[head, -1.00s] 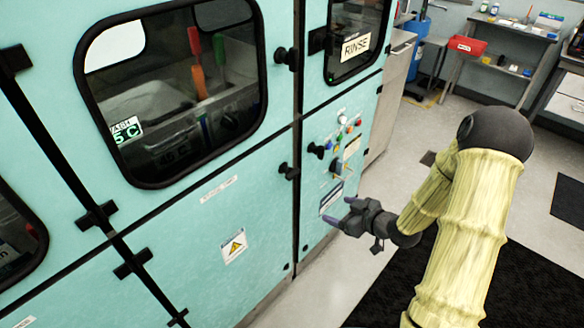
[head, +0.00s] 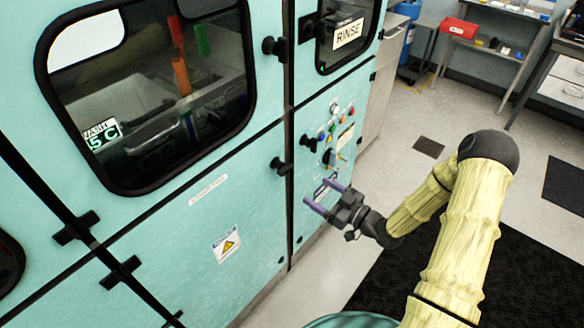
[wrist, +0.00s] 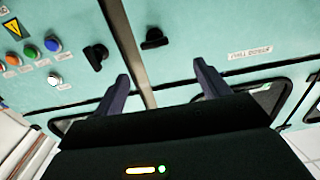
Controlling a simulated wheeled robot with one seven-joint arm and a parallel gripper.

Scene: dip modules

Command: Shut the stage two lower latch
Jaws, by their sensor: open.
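The stage two lower latch (head: 281,166) is a small black handle at the upper right edge of the lower teal panel (head: 170,245), beside a seam. In the wrist view, this latch (wrist: 153,38) shows upside down beside a small printed label. The panel looks flush with its neighbours; I cannot tell how the latch is turned. My gripper (head: 319,194) is open and empty, its purple-grey fingers in front of the control panel, right of and below the latch, apart from it. In the wrist view, my gripper (wrist: 165,78) has its fingers either side of the seam, short of the latch.
A similar black latch (head: 308,141) sits just across the seam, beside coloured buttons (head: 333,135). Two more latches (head: 275,47) are on the windowed doors above.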

